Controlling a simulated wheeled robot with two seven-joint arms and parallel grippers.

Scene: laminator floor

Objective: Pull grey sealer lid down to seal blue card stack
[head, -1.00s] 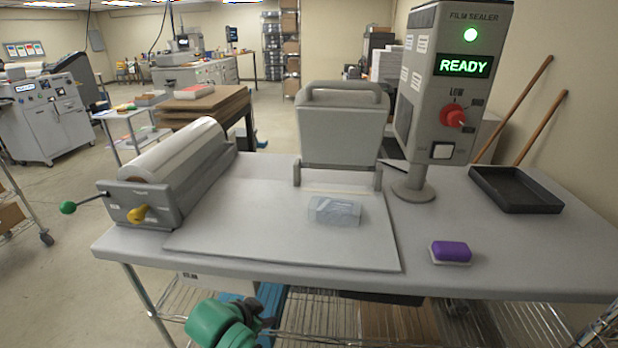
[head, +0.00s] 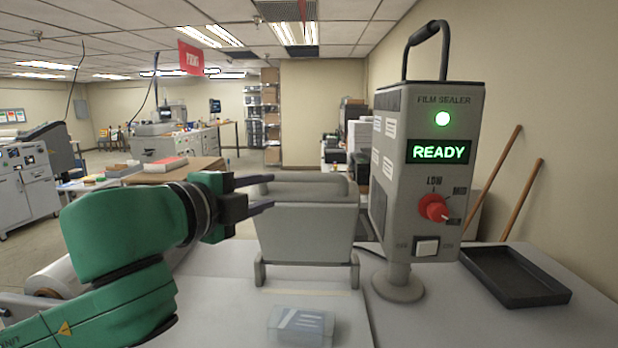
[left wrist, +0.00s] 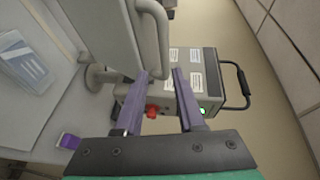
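The grey sealer lid (head: 308,232) stands raised and upright at the back of the sealing plate, with a bar handle (head: 318,178) along its top. The blue card stack (head: 300,325) lies on the plate in front of it, apparently under clear film; it also shows in the left wrist view (left wrist: 25,62). My left gripper (head: 272,192) is open beside the lid's upper left. In the left wrist view its two fingers (left wrist: 162,72) point toward the lid handle (left wrist: 163,38); I cannot tell whether the handle is between them. My right gripper is out of view.
The film sealer post (head: 425,170) shows a green light and READY, close right of the lid. A black tray (head: 515,280) lies at the right. The film roll (head: 70,270) is partly behind my left arm.

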